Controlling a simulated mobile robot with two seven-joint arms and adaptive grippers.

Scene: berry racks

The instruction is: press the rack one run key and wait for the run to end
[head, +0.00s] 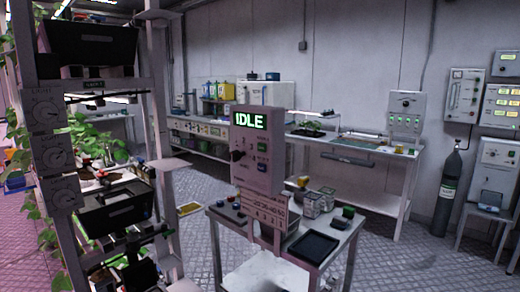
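A grey control box (258,150) stands upright on a small table at the picture's middle. Its screen (249,120) reads IDLE in green letters. Below the screen are a dark knob (237,155) on the left, and a green key (262,147) and a blue key (262,168) on the right. The key labels are too small to read, so I cannot tell which is the run key. A tall rack (157,110) with plants and dark trays stands at the left. I cannot make out either gripper, and nothing touches the control box.
The small table (338,238) also holds a dark flat tray (313,246), small jars and coloured knobs. A workbench (375,150) runs along the back wall. A gas cylinder (447,190) stands at the right. Open floor (395,255) lies right of the small table.

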